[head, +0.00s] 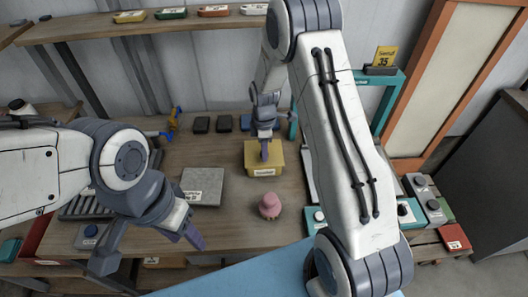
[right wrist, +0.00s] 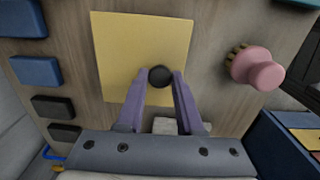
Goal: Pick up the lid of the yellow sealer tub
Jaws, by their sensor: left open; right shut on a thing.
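The yellow sealer tub (head: 264,171) stands on the wooden bench, with its label facing front. Its square yellow lid (right wrist: 140,45) has a round black knob (right wrist: 160,76) near one edge of the lid as seen in the right wrist view. My right gripper (head: 264,155) is above the tub, fingers pointing down, shut on the lid's knob; it also shows in the right wrist view (right wrist: 161,84). The lid appears to rest on the tub; I cannot tell if there is a gap. My left gripper (head: 150,250) is open and empty at the bench's front left.
A pink knobbed object (head: 269,206) stands in front of the tub. A grey labelled slab (head: 202,187) lies left of it. Several small dark blocks (head: 201,125) sit behind. A teal frame (head: 385,92) and an orange-framed panel (head: 465,65) stand at the right.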

